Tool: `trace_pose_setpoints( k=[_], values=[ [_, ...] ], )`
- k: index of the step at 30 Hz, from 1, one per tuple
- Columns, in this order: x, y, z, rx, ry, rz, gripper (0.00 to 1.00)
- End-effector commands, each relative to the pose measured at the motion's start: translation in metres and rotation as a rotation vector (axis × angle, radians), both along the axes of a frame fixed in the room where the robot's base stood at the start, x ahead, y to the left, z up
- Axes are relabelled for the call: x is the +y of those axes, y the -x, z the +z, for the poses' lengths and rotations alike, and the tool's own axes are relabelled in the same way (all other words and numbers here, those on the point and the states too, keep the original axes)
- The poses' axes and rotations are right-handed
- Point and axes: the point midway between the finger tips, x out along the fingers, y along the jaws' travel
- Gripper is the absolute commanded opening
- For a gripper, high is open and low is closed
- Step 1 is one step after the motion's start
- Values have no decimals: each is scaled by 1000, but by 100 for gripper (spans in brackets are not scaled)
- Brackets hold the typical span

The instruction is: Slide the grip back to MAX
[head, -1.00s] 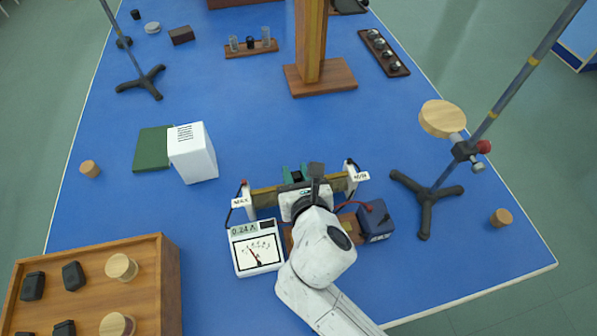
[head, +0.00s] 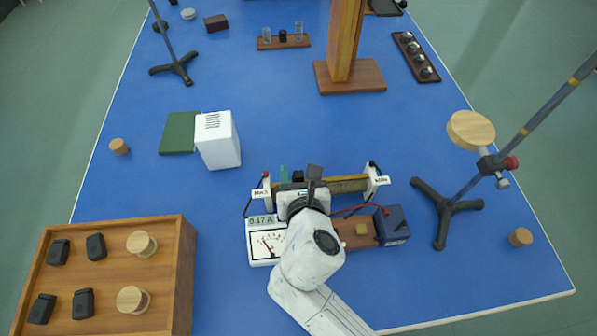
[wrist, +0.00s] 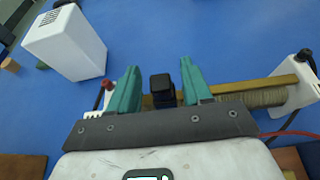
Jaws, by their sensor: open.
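The slide rheostat's coil and bar (head: 340,185) run between two white end posts. The left post carries the MAX label (head: 262,193); the label on the right post (head: 376,181) is hard to read now. The black grip (wrist: 162,88) sits on the bar near the MAX end; it also shows in the head view (head: 297,176). My gripper (wrist: 159,70) is open, its teal fingers on either side of the grip, with a visible gap on each side. My wrist hides part of the rheostat in the head view.
A meter (head: 264,240) reading 0.17 A stands in front of the MAX end. A dark blue box (head: 392,225) with a red lead is at the right. A white box (head: 218,141) stands behind left, and a wooden tray (head: 185,280) lies front left.

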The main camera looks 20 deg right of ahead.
Motion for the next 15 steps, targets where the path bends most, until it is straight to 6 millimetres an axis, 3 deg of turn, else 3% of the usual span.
trace_pose_setpoints(
  k=[5,15],
  values=[
    [6,14,6,0,-1,4,49],
    [23,70,30,1,-1,2,49]
  ],
)
